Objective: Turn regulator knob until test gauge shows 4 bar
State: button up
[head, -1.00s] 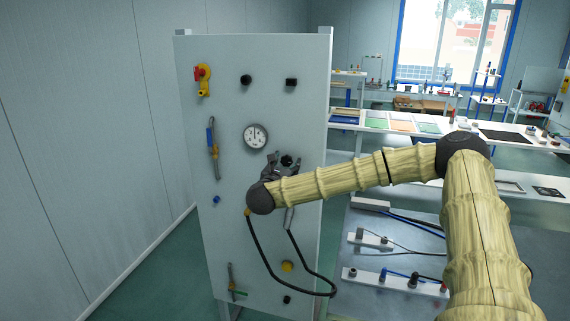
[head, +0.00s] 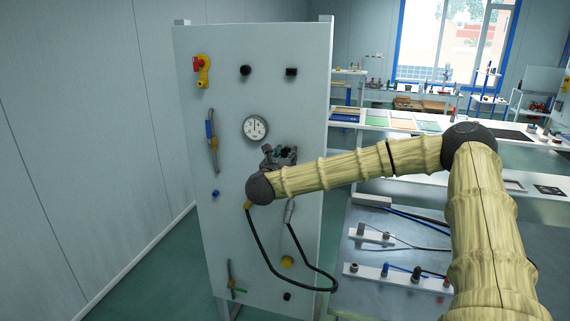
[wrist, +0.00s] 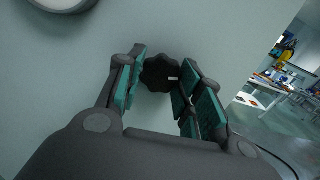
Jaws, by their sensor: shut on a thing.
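The regulator knob (wrist: 158,74) is black and lobed, with a short white mark on its face. In the wrist view it sits between the teal-padded fingers of my gripper (wrist: 164,82), which is shut on it. In the head view my gripper (head: 282,153) is at the panel and largely hides the knob. The test gauge (head: 255,128) is a round white dial with a dark rim, just above and left of my gripper. Its needle looks roughly upright, but the reading is too small to make out. Only the gauge's lower rim (wrist: 62,5) shows in the wrist view.
The upright panel (head: 240,85) also carries a yellow valve with a red part (head: 202,71), two black knobs at the top and a blue-handled lever (head: 211,140). A black hose (head: 268,268) loops below my gripper. A grey bench (head: 385,245) with fittings stands at the right.

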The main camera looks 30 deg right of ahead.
jog(key=n+b, duration=0.5)
jog(key=shift+f+n, duration=0.2)
jog(key=shift+n, duration=0.1)
jog(key=n+b, duration=0.1)
jog(key=n, duration=0.1)
jog(key=shift+s+n+b, duration=0.1)
jog(key=shift+n+b, duration=0.2)
jog(key=shift+r+n+b, duration=0.1)
jog(key=shift+n+b, duration=0.45)
jog(key=shift+n, duration=1.25)
jog(key=o, duration=1)
jog(key=shift+r, duration=0.1)
jog(key=shift+o, duration=0.2)
jog(key=v, duration=1.2)
jog(key=shift+s+d, duration=0.1)
jog(key=shift+d, duration=0.05)
